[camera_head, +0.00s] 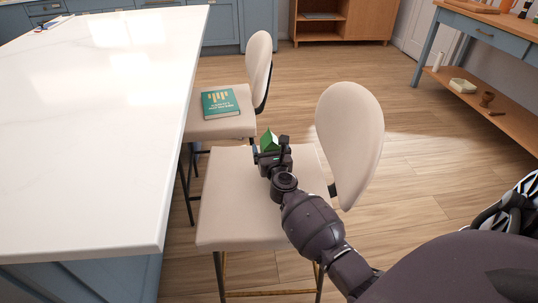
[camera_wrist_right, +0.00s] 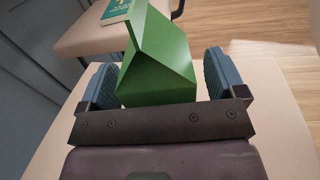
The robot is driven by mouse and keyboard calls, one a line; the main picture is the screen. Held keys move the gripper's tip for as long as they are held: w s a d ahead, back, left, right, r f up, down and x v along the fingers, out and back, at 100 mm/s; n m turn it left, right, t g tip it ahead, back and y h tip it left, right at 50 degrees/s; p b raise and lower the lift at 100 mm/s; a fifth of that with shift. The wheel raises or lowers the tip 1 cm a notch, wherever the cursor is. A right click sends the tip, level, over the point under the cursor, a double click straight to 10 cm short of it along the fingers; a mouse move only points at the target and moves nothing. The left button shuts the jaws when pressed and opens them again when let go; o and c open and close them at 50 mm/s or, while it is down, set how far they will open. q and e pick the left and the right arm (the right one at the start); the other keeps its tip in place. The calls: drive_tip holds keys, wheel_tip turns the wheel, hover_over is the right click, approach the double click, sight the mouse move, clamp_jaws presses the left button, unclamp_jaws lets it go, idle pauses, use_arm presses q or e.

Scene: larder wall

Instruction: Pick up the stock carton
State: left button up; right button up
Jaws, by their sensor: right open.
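The stock carton (camera_head: 268,142) is green with a gabled top. It is on the near chair's beige seat (camera_head: 228,205), partly hidden behind my right gripper (camera_head: 271,146) in the head view. In the right wrist view the carton (camera_wrist_right: 158,65) lies between the two blue-padded fingers of the right gripper (camera_wrist_right: 158,82). The fingers are open, with a visible gap on the right side; on the left the carton's lower edge is close to the finger, and I cannot tell if they touch. My left gripper is not in view.
The near chair's backrest (camera_head: 350,135) rises just right of my gripper. A second chair behind holds a green book (camera_head: 220,102). A white-topped island (camera_head: 95,130) stands at left. A blue-framed side table (camera_head: 490,45) is at far right. The wooden floor between is clear.

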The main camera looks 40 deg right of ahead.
drive_tip(key=shift+w, duration=0.1)
drive_tip(key=shift+r, duration=0.1)
drive_tip(key=c, duration=1.2)
drive_tip(key=shift+c, duration=0.2)
